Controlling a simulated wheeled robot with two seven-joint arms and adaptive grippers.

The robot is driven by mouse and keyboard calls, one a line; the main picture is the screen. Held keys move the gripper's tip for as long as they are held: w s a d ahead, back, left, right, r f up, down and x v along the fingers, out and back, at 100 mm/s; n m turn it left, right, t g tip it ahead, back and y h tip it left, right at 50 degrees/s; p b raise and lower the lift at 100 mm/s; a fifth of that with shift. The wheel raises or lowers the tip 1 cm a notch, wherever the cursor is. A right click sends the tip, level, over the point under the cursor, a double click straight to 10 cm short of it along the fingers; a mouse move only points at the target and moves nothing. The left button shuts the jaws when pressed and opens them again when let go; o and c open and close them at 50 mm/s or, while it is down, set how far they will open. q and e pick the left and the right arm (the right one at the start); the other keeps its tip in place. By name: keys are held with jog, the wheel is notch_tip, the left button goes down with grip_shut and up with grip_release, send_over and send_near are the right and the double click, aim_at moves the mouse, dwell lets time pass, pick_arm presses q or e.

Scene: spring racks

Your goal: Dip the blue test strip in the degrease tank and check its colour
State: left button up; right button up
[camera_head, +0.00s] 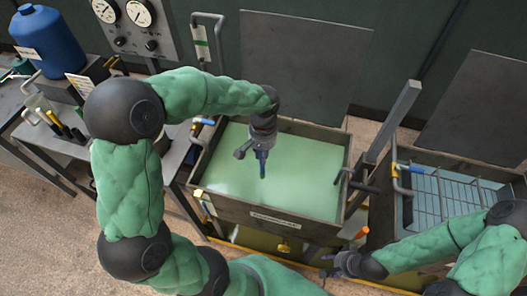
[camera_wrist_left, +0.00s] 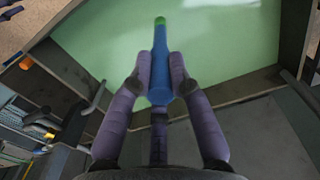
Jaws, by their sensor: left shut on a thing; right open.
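My left gripper (camera_wrist_left: 160,75) is shut on the blue test strip (camera_wrist_left: 159,60), a blue stick with a green tip (camera_wrist_left: 160,20) in the left wrist view. In the head view the gripper (camera_head: 262,152) is over the middle of the degrease tank (camera_head: 270,213), with the strip (camera_head: 262,168) pointing down. The tank is a dark box filled with pale green liquid (camera_head: 310,165). I cannot tell whether the tip touches the liquid. My right gripper (camera_head: 335,266) is open and empty, low in front of the tank near its right corner.
A second tank with bluish liquid and a wire rack (camera_head: 450,195) stands at the right. A bench at the left holds a blue jug (camera_head: 48,40) and several pens or tools (camera_head: 60,125). Gauges (camera_head: 122,12) hang on the back wall. A dark post (camera_head: 395,120) stands between the tanks.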

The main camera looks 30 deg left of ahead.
pick_arm(q)
notch_tip(320, 180, down, 16)
jog(key=b, duration=1.1)
jog(key=shift+f+b, duration=0.15)
jog(key=shift+b, duration=0.25)
dwell(1.9)
notch_tip(320, 180, up, 16)
jog(key=p, duration=1.2)
